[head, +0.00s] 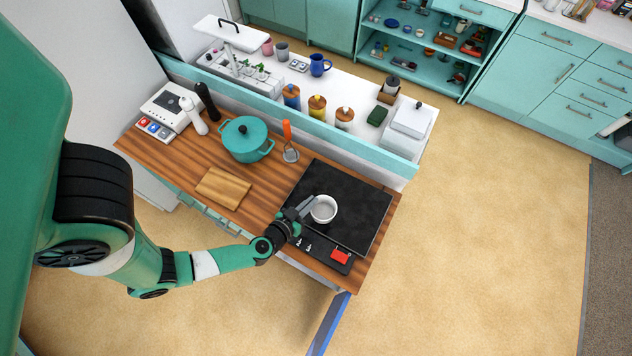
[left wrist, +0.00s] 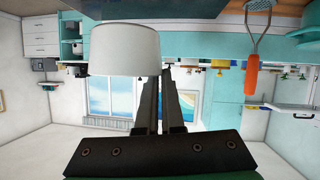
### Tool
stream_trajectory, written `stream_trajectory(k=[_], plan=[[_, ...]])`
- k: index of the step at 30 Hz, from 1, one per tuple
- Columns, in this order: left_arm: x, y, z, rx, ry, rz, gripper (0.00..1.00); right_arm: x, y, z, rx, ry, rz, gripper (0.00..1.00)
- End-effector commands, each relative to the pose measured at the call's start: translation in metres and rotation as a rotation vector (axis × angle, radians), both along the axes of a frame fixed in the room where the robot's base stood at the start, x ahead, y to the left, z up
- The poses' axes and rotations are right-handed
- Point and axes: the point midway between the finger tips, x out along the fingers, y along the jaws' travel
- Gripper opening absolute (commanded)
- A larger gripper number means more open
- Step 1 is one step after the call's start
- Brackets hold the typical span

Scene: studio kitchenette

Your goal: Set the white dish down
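The white dish (head: 323,209) is a small round bowl. In the head view it is upright over the black cooktop (head: 352,196), near its left front part. My left gripper (head: 305,208) is at the dish's left rim, with its fingers close together. In the left wrist view, which is upside down, the white dish (left wrist: 122,50) fills the upper left. My left fingers (left wrist: 160,75) meet at its rim edge and appear to pinch its wall. I cannot tell whether its base touches the cooktop. My right gripper is not in view.
Behind and left are a wooden board (head: 223,187), a teal pot (head: 246,139) and an orange-handled utensil (head: 289,142). A dark panel with a red item (head: 340,256) lies in front of the cooktop. The cooktop's back and right are clear.

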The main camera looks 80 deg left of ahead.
Motion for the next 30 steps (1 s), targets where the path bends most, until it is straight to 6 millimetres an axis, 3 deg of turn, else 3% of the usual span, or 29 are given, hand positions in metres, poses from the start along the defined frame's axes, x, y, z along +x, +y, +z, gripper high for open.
stream_trajectory(k=[6,9,16,24,30], plan=[[0.020,0.037,-0.048,0.001,-0.003,0.008,0.00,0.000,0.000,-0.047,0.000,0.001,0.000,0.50],[0.026,0.046,-0.057,0.001,-0.003,0.003,0.00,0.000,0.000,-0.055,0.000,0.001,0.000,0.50],[0.029,0.050,-0.060,0.000,-0.002,0.000,0.00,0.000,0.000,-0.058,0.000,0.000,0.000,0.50],[0.033,0.056,-0.100,0.001,-0.002,-0.001,0.00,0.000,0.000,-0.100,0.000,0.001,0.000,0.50],[0.032,0.056,-0.096,0.000,-0.002,0.000,0.00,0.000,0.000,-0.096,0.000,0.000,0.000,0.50]])
